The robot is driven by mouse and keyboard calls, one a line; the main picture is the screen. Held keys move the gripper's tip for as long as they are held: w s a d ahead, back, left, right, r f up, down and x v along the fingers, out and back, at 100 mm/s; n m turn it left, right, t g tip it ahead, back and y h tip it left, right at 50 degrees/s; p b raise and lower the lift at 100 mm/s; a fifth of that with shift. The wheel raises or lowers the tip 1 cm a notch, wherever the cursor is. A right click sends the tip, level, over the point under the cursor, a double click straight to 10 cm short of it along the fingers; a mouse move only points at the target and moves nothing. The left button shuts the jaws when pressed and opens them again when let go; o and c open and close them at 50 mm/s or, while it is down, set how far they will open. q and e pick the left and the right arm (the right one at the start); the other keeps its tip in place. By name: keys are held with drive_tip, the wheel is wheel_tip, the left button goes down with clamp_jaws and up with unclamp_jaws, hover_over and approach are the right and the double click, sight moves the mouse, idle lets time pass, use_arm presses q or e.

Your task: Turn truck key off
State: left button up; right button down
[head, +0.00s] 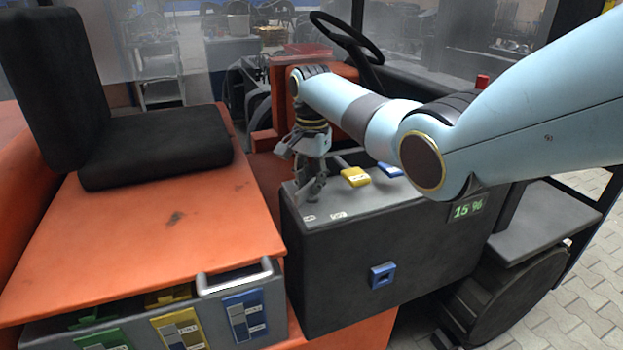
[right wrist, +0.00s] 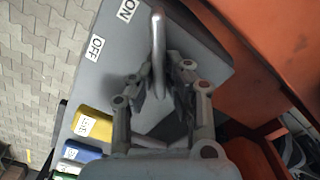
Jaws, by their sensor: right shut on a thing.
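The truck key shows in the right wrist view as a shiny bent metal piece (right wrist: 158,32) on the grey top of a dark control box (head: 350,250). It stands nearer the ON label (right wrist: 127,10) than the OFF label (right wrist: 95,47). My right gripper (head: 312,190) points down at the near left corner of the box top. In the right wrist view its fingers (right wrist: 168,75) are shut on the key. In the head view the key is hidden by the fingers. My left gripper is not in view.
A yellow handle (head: 355,176) and a blue handle (head: 390,170) sit on the box top beside my right gripper. A black seat (head: 150,145) is at left, a steering wheel (head: 346,36) behind. The box front has a blue square part (head: 382,275) and a "15 %" display (head: 467,209).

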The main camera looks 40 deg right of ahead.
sight(312, 181)
drive_tip(key=shift+r+n+p, duration=0.2)
drive_tip(key=shift+n+p, duration=0.4)
drive_tip(key=shift+n, duration=0.2)
drive_tip(key=n+p, duration=0.1)
drive_tip(key=n, duration=0.1)
drive_tip(key=shift+n+p, duration=0.3)
drive_tip(key=shift+n, duration=0.1)
drive_tip(key=n+p, duration=0.1)
drive_tip(key=n, duration=0.1)
drive_tip(key=shift+f+n, duration=0.1)
drive_tip(key=shift+n, duration=0.2)
drive_tip(key=shift+n+p, duration=0.4)
drive_tip(key=shift+n, duration=1.3)
drive_tip(key=shift+d, duration=0.1)
drive_tip(key=c, duration=1.4)
unclamp_jaws()
drive_tip(key=shift+o, duration=0.2)
wheel_tip(312, 181, up, 12)
